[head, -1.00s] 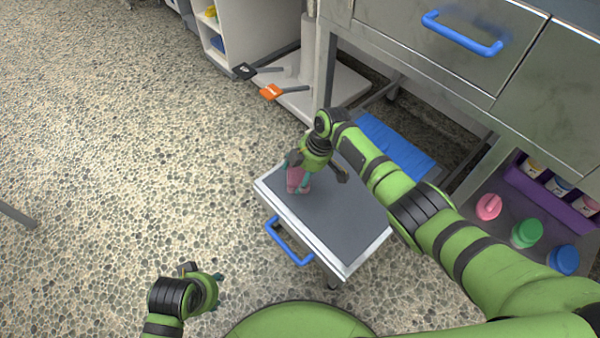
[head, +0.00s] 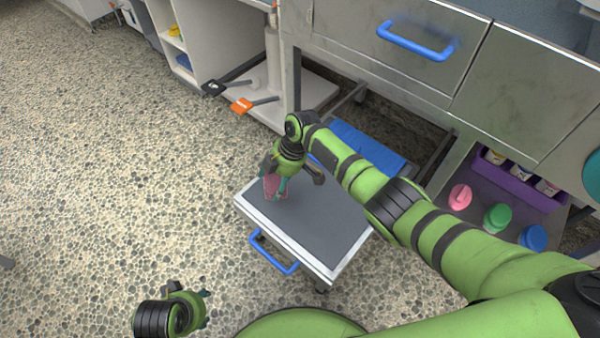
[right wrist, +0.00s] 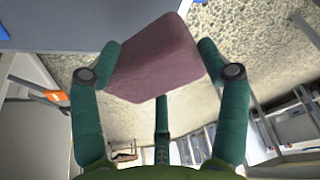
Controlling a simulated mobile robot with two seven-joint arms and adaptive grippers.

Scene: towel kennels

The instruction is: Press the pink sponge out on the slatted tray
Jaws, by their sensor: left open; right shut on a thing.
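The pink sponge (head: 272,185) is in my right gripper (head: 275,187), over the far left part of a cart's grey top. In the right wrist view the sponge (right wrist: 155,62) sits between the two teal fingers of this gripper (right wrist: 160,52), with its lower edge free. The head view does not clearly show whether it touches the top. My left gripper (head: 204,300) is open and empty above the floor at the lower left. A blue ridged piece (head: 368,148) lies behind the cart, partly covered by my right arm; I cannot tell if it is the slatted tray.
The cart (head: 300,243) has a pale rim and a blue handle (head: 272,255). A steel cabinet (head: 390,70) stands behind it. A pink-topped item (head: 460,197), a green one (head: 497,217) and a blue one (head: 533,237) stand at right. The floor at left is free.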

